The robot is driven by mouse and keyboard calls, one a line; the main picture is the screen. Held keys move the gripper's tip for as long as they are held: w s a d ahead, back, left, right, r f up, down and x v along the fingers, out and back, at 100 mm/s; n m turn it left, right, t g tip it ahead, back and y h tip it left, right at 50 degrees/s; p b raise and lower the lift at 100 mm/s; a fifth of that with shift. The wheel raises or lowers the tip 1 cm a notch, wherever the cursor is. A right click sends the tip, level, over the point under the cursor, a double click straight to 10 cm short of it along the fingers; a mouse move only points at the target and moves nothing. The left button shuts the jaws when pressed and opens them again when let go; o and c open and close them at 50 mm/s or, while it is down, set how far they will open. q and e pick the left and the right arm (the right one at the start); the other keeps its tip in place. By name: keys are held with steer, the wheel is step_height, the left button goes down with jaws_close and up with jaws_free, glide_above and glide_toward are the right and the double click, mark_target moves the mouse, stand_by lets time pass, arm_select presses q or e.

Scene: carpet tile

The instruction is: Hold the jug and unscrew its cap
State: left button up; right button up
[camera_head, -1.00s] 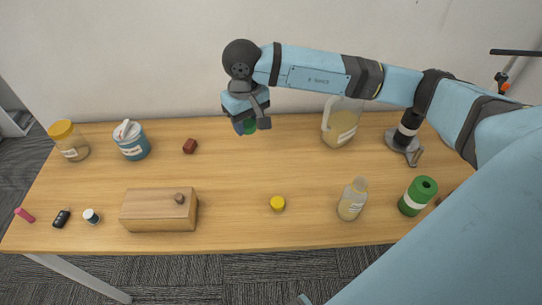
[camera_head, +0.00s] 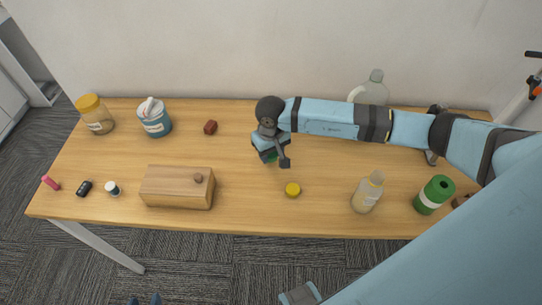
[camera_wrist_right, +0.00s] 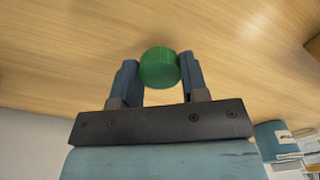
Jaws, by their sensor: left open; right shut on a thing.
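The pale, translucent jug (camera_head: 376,90) stands upright at the back of the table, right of centre. Its neck shows no cap, and my right arm hides its lower part. My right gripper (camera_head: 277,160) is left of the jug, low over the middle of the table, shut on the green cap (camera_head: 269,157). The right wrist view shows the cap (camera_wrist_right: 160,68) between the two fingers of this gripper (camera_wrist_right: 160,82). I cannot tell whether the cap touches the table. Only the fingertips of my left gripper (camera_head: 145,299) show, apart and empty, at the bottom edge.
The wooden table (camera_head: 240,222) carries a wooden box (camera_head: 178,190), a yellow lid (camera_head: 293,190), a bottle (camera_head: 367,194), a green canister (camera_head: 434,195), a blue tub (camera_head: 154,122), a yellow-lidded jar (camera_head: 95,115) and a dark red block (camera_head: 210,127). Bare wood surrounds the right gripper.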

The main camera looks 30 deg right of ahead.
step_height(320, 180, down, 2)
steer(key=shift+f, duration=0.2)
steer(key=shift+f, duration=0.25)
steer(key=o, duration=1)
steer(key=shift+r, duration=0.1)
steer(key=shift+o, duration=0.2)
